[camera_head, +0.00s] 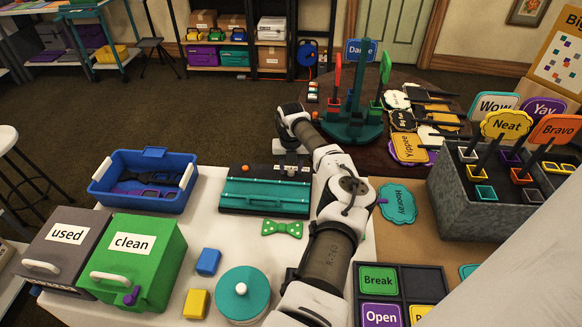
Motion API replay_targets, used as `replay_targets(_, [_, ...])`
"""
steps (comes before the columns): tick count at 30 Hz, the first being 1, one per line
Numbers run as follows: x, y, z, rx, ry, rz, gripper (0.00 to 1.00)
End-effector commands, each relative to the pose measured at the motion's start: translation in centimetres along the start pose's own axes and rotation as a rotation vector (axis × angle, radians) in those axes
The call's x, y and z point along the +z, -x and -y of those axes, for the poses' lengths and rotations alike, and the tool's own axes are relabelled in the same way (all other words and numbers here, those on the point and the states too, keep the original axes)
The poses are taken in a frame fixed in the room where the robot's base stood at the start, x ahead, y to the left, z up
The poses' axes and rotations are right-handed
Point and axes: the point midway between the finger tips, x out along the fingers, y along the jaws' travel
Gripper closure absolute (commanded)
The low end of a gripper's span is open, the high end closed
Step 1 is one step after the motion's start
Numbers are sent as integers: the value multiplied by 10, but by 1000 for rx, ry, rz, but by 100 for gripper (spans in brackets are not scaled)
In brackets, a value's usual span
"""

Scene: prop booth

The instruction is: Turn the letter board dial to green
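A teal board in a dark frame (262,192), which may be the letter board, lies on the white table's far edge. A small orange knob (247,169) sits at its back left edge, and a small pale piece (291,170) sits further right along that edge. I cannot tell which of these is the dial, and no green mark on it is readable. My gripper (291,158) is over the board's back right part, pointing down close to the pale piece. Its fingers are too small and dark to tell open from shut, and I cannot tell whether it touches anything.
On the white table (210,238) are a blue bin (190,200), a green "clean" box (150,275), a green bow tie (282,228), blue and yellow blocks, and a teal round lidded pot (262,297). Right of my arm stand a teal sign carousel (352,138) and a grey sign planter (455,215).

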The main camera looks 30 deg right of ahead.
Motion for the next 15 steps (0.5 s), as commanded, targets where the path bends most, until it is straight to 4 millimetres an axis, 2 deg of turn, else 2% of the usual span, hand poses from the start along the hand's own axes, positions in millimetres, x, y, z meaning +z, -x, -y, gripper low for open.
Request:
replay_targets(10, [0,1,0,0,1,-2,56])
replay_targets(15, [0,20,0,0,1,1,56])
